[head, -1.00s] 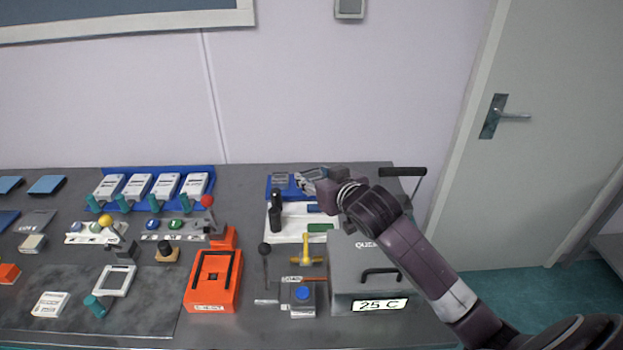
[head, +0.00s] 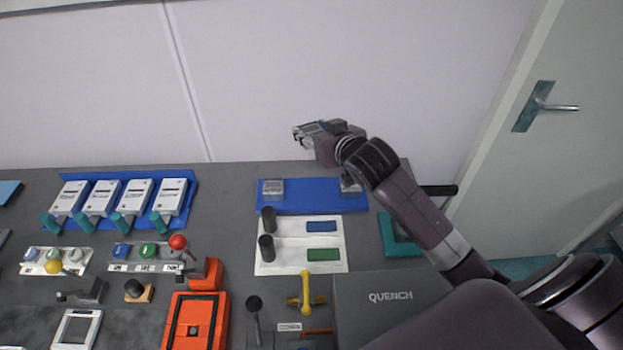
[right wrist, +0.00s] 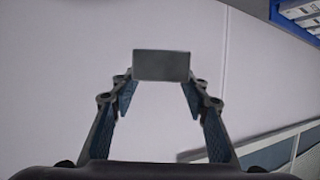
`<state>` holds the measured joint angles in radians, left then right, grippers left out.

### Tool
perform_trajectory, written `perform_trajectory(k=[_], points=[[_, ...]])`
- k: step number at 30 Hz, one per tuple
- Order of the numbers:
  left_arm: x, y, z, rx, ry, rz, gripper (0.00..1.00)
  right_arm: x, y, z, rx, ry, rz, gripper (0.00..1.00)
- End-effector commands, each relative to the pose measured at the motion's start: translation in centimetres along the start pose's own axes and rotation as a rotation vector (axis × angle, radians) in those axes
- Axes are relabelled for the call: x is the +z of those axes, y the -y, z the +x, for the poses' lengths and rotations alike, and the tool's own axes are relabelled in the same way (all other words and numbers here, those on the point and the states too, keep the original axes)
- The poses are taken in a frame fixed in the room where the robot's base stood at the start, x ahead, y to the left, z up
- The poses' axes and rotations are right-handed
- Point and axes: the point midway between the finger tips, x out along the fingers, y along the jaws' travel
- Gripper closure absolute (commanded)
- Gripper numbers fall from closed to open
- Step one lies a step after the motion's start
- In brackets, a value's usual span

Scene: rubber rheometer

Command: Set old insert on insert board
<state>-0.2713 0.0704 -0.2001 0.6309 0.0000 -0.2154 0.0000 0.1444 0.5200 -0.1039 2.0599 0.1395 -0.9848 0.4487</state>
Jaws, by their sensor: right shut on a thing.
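The blue board (head: 312,207), which I take for the insert board, lies flat at the back right of the bench. One grey insert (head: 272,188) sits at its left end. Another grey piece (head: 350,184) shows at its right end, partly behind my right arm. My right gripper (head: 301,134) appears in front of the wall, above the board in the picture. In the right wrist view, my right gripper (right wrist: 160,80) is shut on a plain grey block (right wrist: 162,66), apparently the old insert, held at the fingertips. My left gripper is not in view.
In front of the board is a white plate (head: 285,258) with black knobs and blue and green bars. The grey QUENCH box (head: 390,296) stands at front right, with a teal pad (head: 392,243) behind it. A blue rack (head: 188,207) of white units stands left. Bench between rack and board is clear.

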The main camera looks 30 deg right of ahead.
Motion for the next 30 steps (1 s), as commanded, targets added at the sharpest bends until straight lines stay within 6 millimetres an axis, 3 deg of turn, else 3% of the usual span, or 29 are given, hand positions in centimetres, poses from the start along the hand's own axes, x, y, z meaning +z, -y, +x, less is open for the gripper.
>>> perform_trajectory(k=[4, 9, 15, 21, 30], points=[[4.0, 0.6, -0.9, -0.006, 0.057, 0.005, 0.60, 3.5, 0.0, 1.3, 0.002, 0.009, -0.001, 0.92], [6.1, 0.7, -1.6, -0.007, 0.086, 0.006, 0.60, 7.7, 0.0, 3.0, 0.001, 0.008, 0.000, 0.92], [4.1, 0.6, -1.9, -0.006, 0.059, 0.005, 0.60, 12.1, 0.0, 4.9, 0.001, 0.005, 0.000, 0.92], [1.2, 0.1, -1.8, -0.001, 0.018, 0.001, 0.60, 14.0, 0.0, 5.8, 0.000, 0.000, 0.001, 0.92], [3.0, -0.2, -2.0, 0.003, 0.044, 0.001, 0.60, 17.3, 0.0, 7.1, 0.001, 0.002, 0.000, 0.92]])
